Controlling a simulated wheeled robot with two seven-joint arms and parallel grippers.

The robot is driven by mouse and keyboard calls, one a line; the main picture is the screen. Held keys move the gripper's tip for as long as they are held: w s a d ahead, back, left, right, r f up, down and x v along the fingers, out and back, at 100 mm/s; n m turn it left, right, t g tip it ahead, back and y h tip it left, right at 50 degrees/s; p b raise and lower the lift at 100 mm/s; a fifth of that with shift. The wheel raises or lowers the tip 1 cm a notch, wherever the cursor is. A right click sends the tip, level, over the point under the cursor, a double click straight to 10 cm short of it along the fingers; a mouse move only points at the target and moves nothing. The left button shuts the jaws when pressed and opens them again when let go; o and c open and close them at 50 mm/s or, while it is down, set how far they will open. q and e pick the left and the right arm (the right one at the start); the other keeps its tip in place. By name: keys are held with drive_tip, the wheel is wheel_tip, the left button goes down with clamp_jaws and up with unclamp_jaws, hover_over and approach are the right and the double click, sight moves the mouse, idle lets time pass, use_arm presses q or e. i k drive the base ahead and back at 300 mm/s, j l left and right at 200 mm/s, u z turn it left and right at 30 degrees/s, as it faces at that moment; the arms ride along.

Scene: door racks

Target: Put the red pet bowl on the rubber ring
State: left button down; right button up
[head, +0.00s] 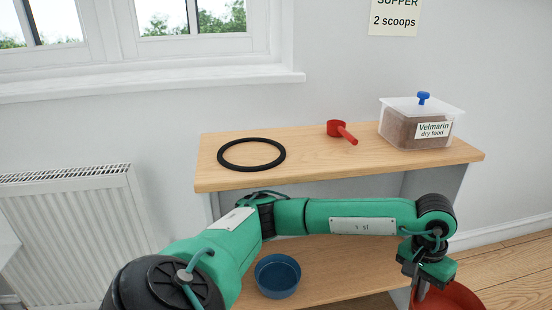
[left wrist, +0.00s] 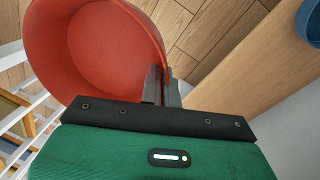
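The red pet bowl (head: 458,298) is at the bottom right of the head view, partly cut off by the frame edge. It also shows large in the left wrist view (left wrist: 100,45). My left gripper (head: 422,287) is shut on the bowl's rim, with its fingers (left wrist: 163,88) pinching the wall. The bowl is in front of the shelf unit's right end, below its top. The black rubber ring (head: 251,154) lies flat and empty on the left part of the wooden top. My right gripper is in neither view.
On the wooden top (head: 310,170), a red scoop (head: 340,131) lies near the back and a clear food box (head: 420,125) stands at the right. A blue bowl (head: 278,276) sits on the lower shelf. A radiator (head: 75,225) is at the left.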

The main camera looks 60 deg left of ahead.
sight(252, 154)
drive_tip(key=k+j, duration=0.3)
drive_tip(key=k, duration=0.15)
drive_tip(key=k+j, duration=0.35)
drive_tip(key=k, duration=0.05)
